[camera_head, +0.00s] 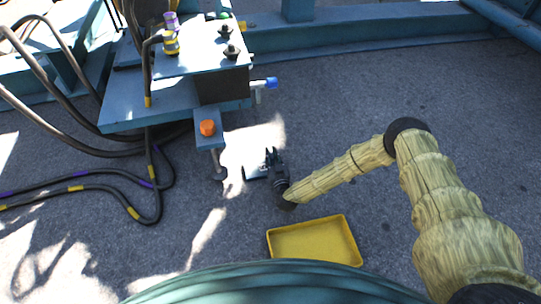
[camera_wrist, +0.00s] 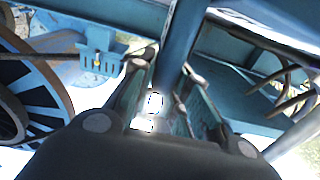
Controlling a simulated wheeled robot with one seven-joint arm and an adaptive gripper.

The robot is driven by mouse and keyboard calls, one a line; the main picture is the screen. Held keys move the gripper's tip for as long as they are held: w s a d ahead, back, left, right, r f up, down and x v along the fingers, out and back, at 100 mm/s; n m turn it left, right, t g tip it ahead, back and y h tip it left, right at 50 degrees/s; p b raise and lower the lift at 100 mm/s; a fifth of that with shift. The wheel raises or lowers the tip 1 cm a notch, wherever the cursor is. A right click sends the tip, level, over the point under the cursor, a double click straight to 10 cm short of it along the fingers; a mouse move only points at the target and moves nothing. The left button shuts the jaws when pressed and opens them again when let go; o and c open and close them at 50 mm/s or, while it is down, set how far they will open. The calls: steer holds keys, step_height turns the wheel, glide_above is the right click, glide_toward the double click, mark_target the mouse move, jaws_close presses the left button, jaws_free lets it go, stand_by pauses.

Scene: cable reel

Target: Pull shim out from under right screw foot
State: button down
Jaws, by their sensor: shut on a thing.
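The right screw foot (camera_head: 220,172) stands on the asphalt below the bracket with the orange knob (camera_head: 207,128). The shim (camera_head: 254,172) shows as a small pale plate with a dark edge, just right of the foot in the head view. A gap of ground appears between the two. My gripper (camera_head: 271,160) is low over the ground at the shim's right end and is shut on it. In the wrist view both fingers (camera_wrist: 172,92) frame a bright patch, and the shim cannot be made out clearly there. The gripper hides the shim's right end.
A yellow tray (camera_head: 352,240) lies on the ground in front of my gripper. The blue reel stand (camera_head: 155,105) rises at the left, with a blue-handled fitting (camera_head: 264,84) above. Dark cables (camera_head: 90,180) lie at the left. Open asphalt lies to the right.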

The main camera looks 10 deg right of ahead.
steer(key=shift+d, duration=0.1)
steer(key=c, duration=1.3)
jaws_free()
steer(key=s, duration=0.4)
steer(key=s+d, duration=0.1)
steer(key=s, duration=0.7)
steer(key=shift+d, duration=0.15)
